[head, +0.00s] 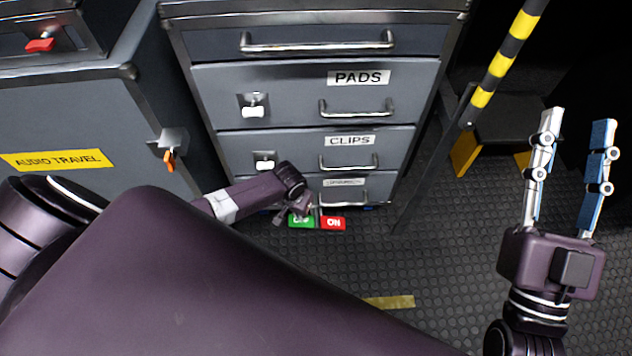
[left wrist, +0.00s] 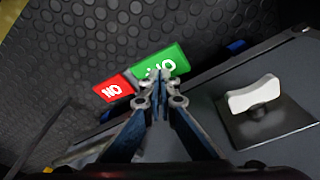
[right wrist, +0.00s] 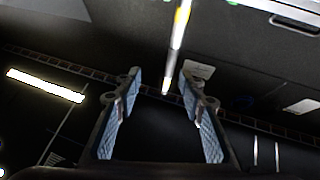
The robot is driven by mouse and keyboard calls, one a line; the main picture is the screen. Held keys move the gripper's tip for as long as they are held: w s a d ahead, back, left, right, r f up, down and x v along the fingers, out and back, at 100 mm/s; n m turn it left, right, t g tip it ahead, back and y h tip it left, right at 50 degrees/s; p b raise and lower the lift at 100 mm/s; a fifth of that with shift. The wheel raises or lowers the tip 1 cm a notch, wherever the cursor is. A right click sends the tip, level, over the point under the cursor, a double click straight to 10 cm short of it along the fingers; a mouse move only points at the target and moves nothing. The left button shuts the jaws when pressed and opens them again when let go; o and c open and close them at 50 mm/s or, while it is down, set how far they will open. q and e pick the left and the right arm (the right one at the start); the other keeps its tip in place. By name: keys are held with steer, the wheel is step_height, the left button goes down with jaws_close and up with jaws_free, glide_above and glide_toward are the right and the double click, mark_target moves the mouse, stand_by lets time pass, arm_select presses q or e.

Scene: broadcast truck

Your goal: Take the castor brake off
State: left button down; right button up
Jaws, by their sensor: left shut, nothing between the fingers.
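The castor brake shows as a two-part pedal at the foot of the grey drawer cabinet (head: 315,55), with a green half (head: 301,221) on the left and a red half (head: 333,223) on the right. In the left wrist view the green half (left wrist: 166,58) is beside the red half (left wrist: 113,89), which has white lettering. My left gripper (head: 307,210) is shut and empty, its tips (left wrist: 160,76) overlapping the near edge of the green half. I cannot tell whether they touch. My right gripper (head: 578,115) is open and empty, far to the right.
The cabinet's drawers have bar handles and white latches; one latch (left wrist: 253,94) is close beside my left gripper. A grey case (head: 60,120) labelled AUDIO TRAVEL stands left. A black-yellow pole (head: 505,58) and a yellow-edged step (head: 500,140) are right.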

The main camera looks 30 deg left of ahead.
arm_select(q)
steer(key=shift+f, duration=0.3)
arm_select(e)
steer(key=shift+s+r+t, duration=0.6)
steer(key=shift+s+r, duration=0.1)
steer(key=shift+r, duration=0.15)
stand_by(0.4)
arm_select(q)
steer(key=shift+f+b, duration=0.4)
steer(key=shift+b, duration=0.1)
arm_select(e)
steer(key=shift+s+d+r+t+y, duration=0.2)
steer(key=shift+s+r+t+y, duration=0.45)
steer(key=shift+s+r, duration=0.35)
